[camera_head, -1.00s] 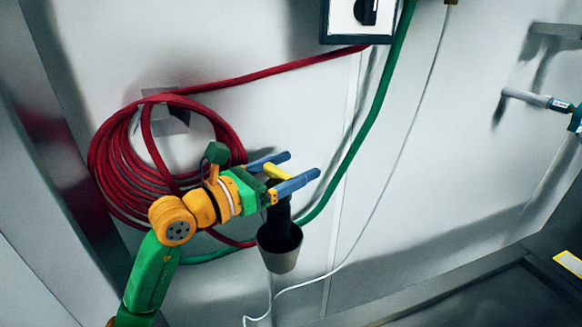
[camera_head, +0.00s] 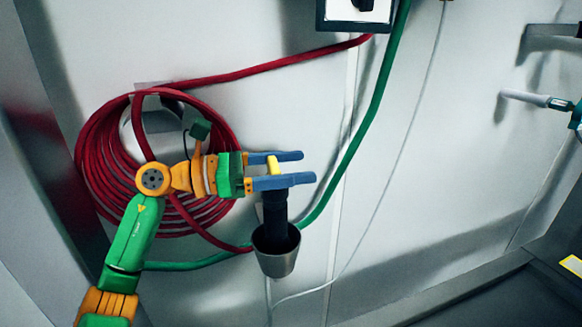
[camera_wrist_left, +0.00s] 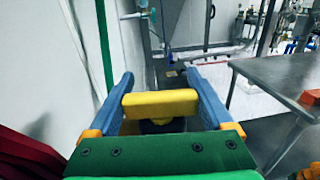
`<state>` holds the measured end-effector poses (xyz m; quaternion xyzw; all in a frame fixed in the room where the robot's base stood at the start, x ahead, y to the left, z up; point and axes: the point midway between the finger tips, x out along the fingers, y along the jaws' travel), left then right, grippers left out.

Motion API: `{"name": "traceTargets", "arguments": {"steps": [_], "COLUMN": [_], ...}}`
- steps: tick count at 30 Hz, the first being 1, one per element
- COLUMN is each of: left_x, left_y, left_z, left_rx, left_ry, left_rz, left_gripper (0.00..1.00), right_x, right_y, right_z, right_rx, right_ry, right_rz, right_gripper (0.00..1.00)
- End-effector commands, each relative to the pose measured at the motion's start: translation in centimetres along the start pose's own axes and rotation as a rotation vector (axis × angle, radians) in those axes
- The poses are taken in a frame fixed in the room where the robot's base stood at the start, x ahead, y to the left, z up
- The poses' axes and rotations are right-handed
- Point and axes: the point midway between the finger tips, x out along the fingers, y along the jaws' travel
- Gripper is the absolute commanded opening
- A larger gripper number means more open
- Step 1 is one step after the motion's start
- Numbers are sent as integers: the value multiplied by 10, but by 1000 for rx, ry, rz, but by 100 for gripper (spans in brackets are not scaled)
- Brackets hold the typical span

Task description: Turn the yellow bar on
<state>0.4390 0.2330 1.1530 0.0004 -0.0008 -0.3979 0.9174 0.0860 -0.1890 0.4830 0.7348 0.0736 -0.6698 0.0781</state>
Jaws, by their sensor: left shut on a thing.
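The yellow bar (camera_head: 272,165) sits on top of a black upright body (camera_head: 274,208) with a grey cup-shaped lower end (camera_head: 277,256). My left gripper (camera_head: 309,167) reaches in from the left with its blue fingers level, one on each side of the bar. It is shut on the bar. In the left wrist view, the yellow bar (camera_wrist_left: 160,104) spans crosswise between the two fingers, with the black body partly hidden below it.
A coiled red hose (camera_head: 100,160) hangs on the wall behind my left arm. A green hose (camera_head: 372,120) and a thin white cable (camera_head: 410,135) run down the wall to the right. A switch box (camera_head: 355,14) is above. A metal table (camera_wrist_left: 285,85) stands right in the wrist view.

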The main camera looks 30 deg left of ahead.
Motion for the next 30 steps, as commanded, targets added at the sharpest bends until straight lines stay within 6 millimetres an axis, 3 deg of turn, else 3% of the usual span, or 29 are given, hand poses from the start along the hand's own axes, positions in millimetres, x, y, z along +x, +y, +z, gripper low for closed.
{"name": "traceTargets", "arguments": {"steps": [16,17,18,26,30], "left_x": [0,0,0,0,0], "left_y": [-1,-1,-1,-1,-1], "left_z": [-1,-1,-1,1,19], "left_rx": [-2,-2,-2,-1,3], "left_ry": [3,3,3,1,1], "left_rz": [-33,-33,-33,-32,-33], "left_gripper": [29,87,98,100,100], "right_x": [0,0,0,0,-5], "right_y": [0,0,0,0,0], "right_z": [0,0,0,0,0], "right_rx": [-1,-1,-1,0,0], "right_ry": [0,0,0,-1,-1], "right_rz": [0,0,0,0,0], "right_gripper": [50,50,50,50,50]}}
